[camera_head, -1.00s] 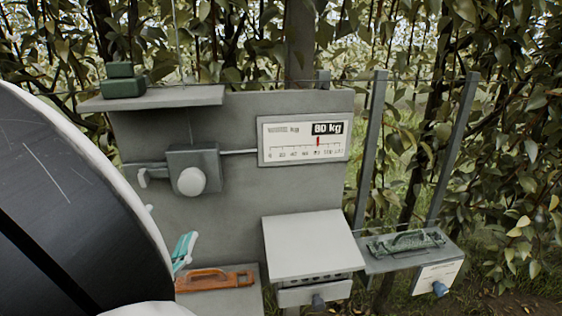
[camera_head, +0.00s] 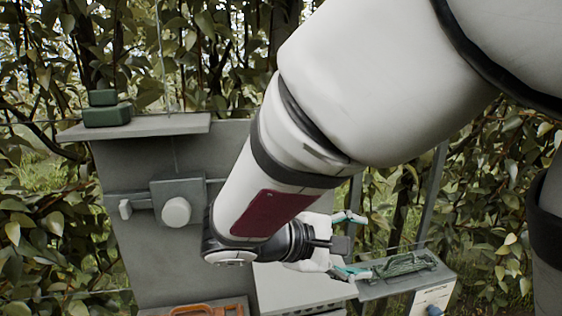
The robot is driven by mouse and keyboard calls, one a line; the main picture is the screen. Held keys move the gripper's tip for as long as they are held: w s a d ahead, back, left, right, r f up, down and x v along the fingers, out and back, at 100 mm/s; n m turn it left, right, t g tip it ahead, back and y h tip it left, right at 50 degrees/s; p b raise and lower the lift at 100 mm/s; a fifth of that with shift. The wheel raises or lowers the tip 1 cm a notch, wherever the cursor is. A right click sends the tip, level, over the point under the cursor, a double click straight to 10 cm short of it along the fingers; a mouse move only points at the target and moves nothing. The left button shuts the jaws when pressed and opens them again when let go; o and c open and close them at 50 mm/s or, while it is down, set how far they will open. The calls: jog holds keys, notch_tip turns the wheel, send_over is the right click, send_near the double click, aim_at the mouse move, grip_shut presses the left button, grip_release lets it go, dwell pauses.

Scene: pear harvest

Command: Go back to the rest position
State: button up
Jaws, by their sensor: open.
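My gripper (camera_head: 352,246) is at the end of my white arm, in the lower middle of the head view. Its two teal-tipped fingers are spread apart, one above the other, and point to the right. I see nothing held between them. It shows in front of the right part of the grey station, above and left of the green tool on the side shelf. My arm comes in from the upper right and hides the scale display area.
A grey board (camera_head: 130,220) carries a knob (camera_head: 176,211) and a top shelf (camera_head: 160,127) with a green block (camera_head: 107,112). Below are an orange tool (camera_head: 200,309), a pale box top (camera_head: 290,285) and a side shelf (camera_head: 375,290) holding a green tool (camera_head: 405,265). Foliage stands behind.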

jog(key=s+d+r+m+y, duration=0.2)
jog(key=s+d+m+y, duration=0.2)
jog(key=s, duration=0.5)
jog(key=s+d+r+m+y, duration=0.3)
jog(key=s+d+m+y, duration=0.1)
jog(key=s+m+y, duration=0.3)
jog(key=shift+s+g+y+p, duration=0.3)
jog(key=shift+s+p, duration=0.1)
jog(key=shift+s, duration=0.45)
